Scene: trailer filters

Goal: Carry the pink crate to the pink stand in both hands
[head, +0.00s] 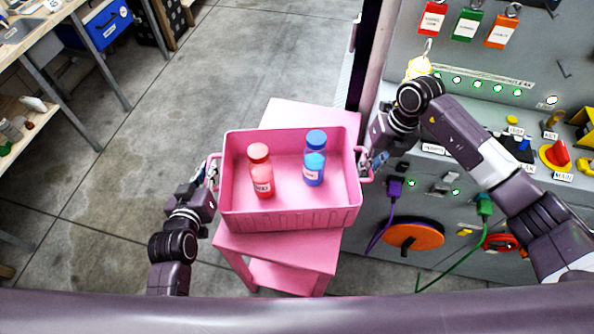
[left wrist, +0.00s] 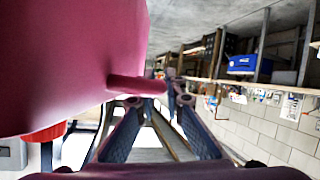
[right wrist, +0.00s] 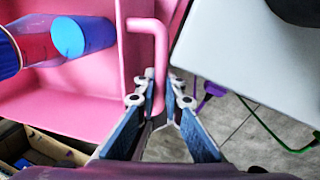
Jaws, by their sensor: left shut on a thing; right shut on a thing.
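The pink crate (head: 290,216) is in the middle of the head view, over the pink stand (head: 290,248). I cannot tell whether it touches the stand's top. A red bottle (head: 261,172) and a blue bottle (head: 315,160) stand upright in it. My left gripper (head: 211,174) is shut on the crate's left handle, which shows in the left wrist view (left wrist: 137,86). My right gripper (head: 368,166) is shut on the right handle, seen in the right wrist view (right wrist: 160,62). The stand's near legs and lower shelf show below the crate.
A grey control panel (head: 450,210) with plugs, cables and an orange wheel (head: 413,236) stands close on the right. A workbench (head: 40,35) with a blue box (head: 103,27) is at the upper left. The concrete floor between is clear.

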